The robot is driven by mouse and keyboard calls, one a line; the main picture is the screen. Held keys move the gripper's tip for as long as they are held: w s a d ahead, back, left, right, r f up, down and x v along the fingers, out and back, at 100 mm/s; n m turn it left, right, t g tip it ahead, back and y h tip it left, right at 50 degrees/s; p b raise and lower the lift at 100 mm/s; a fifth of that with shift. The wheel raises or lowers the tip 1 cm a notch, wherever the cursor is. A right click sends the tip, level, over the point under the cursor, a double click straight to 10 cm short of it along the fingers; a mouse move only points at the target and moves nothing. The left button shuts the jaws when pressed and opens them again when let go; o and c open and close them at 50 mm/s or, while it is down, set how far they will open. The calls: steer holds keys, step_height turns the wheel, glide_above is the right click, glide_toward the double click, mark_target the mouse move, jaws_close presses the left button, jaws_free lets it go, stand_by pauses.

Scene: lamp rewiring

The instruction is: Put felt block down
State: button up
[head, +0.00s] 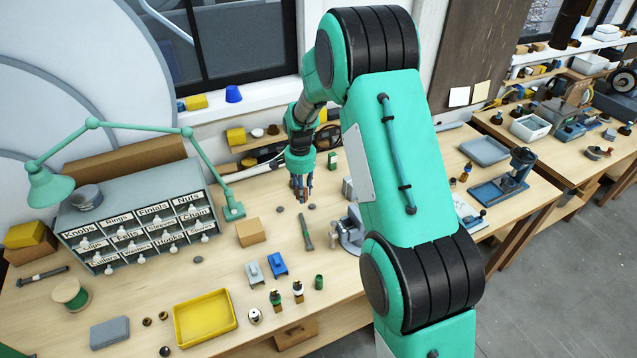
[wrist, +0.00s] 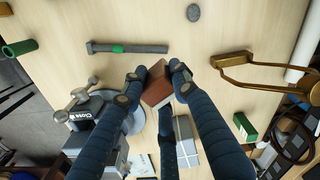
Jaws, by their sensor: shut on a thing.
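The felt block (wrist: 157,85) is a small reddish-brown block between my fingertips in the wrist view. My gripper (wrist: 156,77) is shut on it, with a fingertip on each side. In the head view my gripper (head: 301,194) points down over the back middle of the workbench (head: 225,265). The block cannot be made out there. I cannot tell whether its underside touches the bench.
A grey vise (head: 350,232) and a green-banded tool (head: 306,231) are near my gripper. Grey discs (head: 280,209) lie close by. A brass bracket (wrist: 262,72) and a green box (wrist: 244,127) are right in the wrist view. A yellow tray (head: 205,318) is at the front.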

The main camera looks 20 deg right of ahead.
steer(key=d+m, duration=0.2)
steer(key=d, duration=0.9)
steer(key=shift+w+a+f+p, duration=0.15)
steer(key=shift+a+f, duration=0.1)
steer(key=shift+f, duration=1.15)
steer(key=shift+s+a+f+p, duration=0.15)
steer(key=shift+a+f, duration=0.1)
steer(key=shift+f, duration=1.1)
steer(key=shift+w, duration=0.1)
steer(key=shift+w, duration=0.15)
steer(key=p, duration=0.1)
glide_above(319, 182)
steer(key=shift+a+f, duration=0.1)
steer(key=shift+f, duration=0.65)
steer(key=shift+f+p, duration=0.3)
steer(key=shift+f, duration=1.45)
steer(key=shift+f, duration=0.1)
